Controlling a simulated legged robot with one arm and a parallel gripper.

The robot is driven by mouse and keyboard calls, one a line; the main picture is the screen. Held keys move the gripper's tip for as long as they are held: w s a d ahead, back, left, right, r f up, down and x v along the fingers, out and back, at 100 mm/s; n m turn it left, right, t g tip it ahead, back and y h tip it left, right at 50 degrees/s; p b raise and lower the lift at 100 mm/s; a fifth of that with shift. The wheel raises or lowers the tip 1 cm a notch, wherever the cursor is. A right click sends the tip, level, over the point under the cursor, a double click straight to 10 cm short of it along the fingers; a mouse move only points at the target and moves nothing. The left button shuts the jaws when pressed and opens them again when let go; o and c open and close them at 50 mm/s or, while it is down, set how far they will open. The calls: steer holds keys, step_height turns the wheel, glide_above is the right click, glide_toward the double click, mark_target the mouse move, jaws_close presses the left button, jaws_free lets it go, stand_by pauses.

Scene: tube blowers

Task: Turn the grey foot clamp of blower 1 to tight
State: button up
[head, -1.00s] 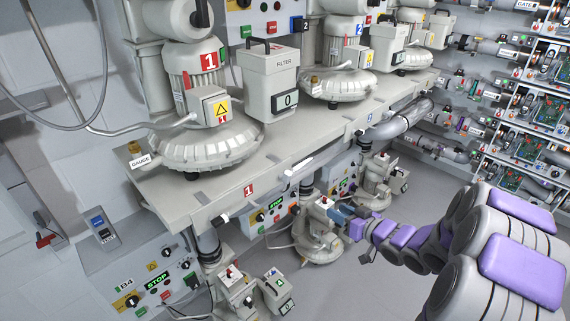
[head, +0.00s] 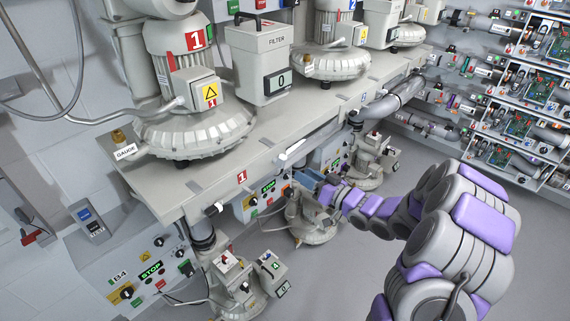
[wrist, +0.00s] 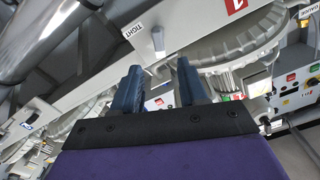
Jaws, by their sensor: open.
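Blower 1 (head: 195,105) stands on the bench, a pale grey ribbed housing with a red "1" plate. Its ribbed base (wrist: 235,50) shows upside down in the wrist view. A small pale grey lever (wrist: 158,42) sits on the bench edge beside a "TIGHT" label (wrist: 127,30); it looks like the foot clamp. In the head view, a pale handle (head: 296,151) sticks out from the bench front; I cannot tell whether it is the same part. My gripper (head: 308,184) is open below the bench edge. Its blue fingers (wrist: 162,82) are empty, apart from the lever.
The bench (head: 160,190) runs along the wall, with a filter box (head: 262,65) and more blowers on it. Smaller blower units (head: 232,285) and control panels (head: 145,265) stand under it. Shelves line the right wall.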

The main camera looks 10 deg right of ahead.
mark_target(280, 160)
steer(key=x, duration=0.9)
steer(key=shift+w+b, duration=0.15)
steer(key=shift+b, duration=0.25)
steer(key=shift+d, duration=0.1)
steer(key=shift+c, duration=1.4)
jaws_close()
